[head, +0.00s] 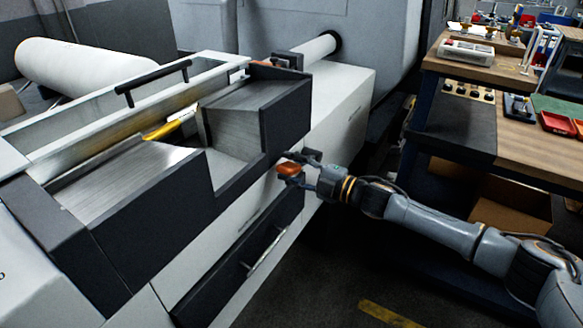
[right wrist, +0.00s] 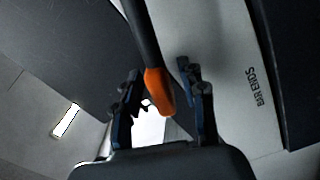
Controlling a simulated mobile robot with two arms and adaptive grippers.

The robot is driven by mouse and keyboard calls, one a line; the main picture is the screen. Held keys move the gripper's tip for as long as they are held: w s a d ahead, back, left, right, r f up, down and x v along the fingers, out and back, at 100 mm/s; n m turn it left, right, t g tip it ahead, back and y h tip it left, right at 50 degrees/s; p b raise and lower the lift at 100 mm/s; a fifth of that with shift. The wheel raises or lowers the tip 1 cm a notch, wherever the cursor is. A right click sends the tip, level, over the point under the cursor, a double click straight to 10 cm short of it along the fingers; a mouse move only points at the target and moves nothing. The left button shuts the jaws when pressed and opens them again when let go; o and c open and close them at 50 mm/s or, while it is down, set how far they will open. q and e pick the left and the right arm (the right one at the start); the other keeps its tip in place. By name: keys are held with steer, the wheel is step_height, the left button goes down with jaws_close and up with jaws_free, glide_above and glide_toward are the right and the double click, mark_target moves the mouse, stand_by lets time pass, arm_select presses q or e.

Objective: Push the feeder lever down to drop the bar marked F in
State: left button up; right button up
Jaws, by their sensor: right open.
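The feeder (head: 285,115) is a dark-sided box with bright metal slopes on the white machine. The feeder lever's orange tip (head: 288,169) sticks out at its near right end. My right gripper (head: 299,168) is open at this tip. In the right wrist view, the lever's dark rod and orange tip (right wrist: 158,90) lie between the two spread fingers of the right gripper (right wrist: 160,82); I cannot tell whether they touch it. A yellow piece (head: 166,128) lies in the feeder's trough. No bar marked F can be made out. My left gripper is not in view.
A dark drawer (head: 230,275) with a bar handle is below the feeder. The lettering BAR ENDS (right wrist: 257,87) shows on a pale panel. A wooden workbench (head: 535,125) with trays and tools stands to the right. Dark floor lies between bench and machine.

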steer(key=shift+c, duration=0.6)
jaws_close()
steer(key=shift+f, duration=0.1)
steer(key=shift+s+a+f+n+b, duration=0.15)
steer(key=shift+f+n+b, duration=0.25)
steer(key=shift+f+b, duration=0.3)
steer(key=f+n+b, duration=0.2)
steer(key=f+b, duration=0.1)
steer(key=f+n+b, duration=0.2)
steer(key=shift+s+a+f, duration=0.15)
steer(key=shift+s+f, duration=0.1)
steer(key=shift+w+f+n+b, duration=0.2)
steer(key=shift+f+n+b, duration=0.9)
steer(key=shift+b, duration=0.3)
